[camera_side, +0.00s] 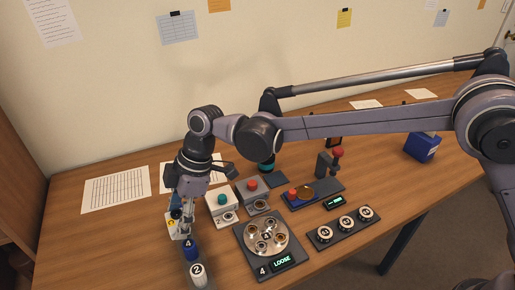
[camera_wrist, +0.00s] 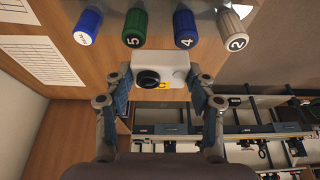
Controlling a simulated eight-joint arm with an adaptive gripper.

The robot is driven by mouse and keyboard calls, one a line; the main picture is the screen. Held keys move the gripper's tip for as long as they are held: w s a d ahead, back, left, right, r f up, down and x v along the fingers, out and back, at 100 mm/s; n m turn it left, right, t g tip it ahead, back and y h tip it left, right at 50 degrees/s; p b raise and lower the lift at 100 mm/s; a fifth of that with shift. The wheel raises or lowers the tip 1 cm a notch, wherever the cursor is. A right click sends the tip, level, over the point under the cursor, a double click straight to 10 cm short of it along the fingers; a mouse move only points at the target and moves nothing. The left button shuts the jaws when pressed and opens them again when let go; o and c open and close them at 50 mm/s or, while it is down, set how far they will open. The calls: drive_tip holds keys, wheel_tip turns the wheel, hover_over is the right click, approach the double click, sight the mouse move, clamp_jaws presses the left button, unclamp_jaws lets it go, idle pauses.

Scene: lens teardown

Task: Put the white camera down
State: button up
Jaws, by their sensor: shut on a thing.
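The white camera (camera_wrist: 172,62), with a black round lens and a yellow mark, sits between the two fingers of my gripper (camera_wrist: 160,78) in the wrist view. The fingers are shut on its sides. In the side view my gripper (camera_side: 187,207) points down at the left part of the table. There the white camera (camera_side: 173,231) shows only in part, behind the fingers. I cannot tell whether its underside touches the table.
Tool handles stand close by: blue (camera_wrist: 88,27), green 5 (camera_wrist: 134,28), blue 4 (camera_wrist: 186,28) and pale 2 (camera_wrist: 236,26). Two button boxes (camera_side: 222,205) (camera_side: 253,192) and a round-holed tray (camera_side: 245,232) lie to the right. A paper sheet (camera_side: 115,190) lies at left, with bare wood around.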

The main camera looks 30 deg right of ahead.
hover_over(145, 288)
drive_tip(key=d, duration=0.1)
drive_tip(key=f, duration=0.7)
drive_tip(key=shift+d+f, duration=0.2)
drive_tip(key=shift+f, duration=1.95)
drive_tip(key=o, duration=1.3)
drive_tip(key=shift+f, duration=0.1)
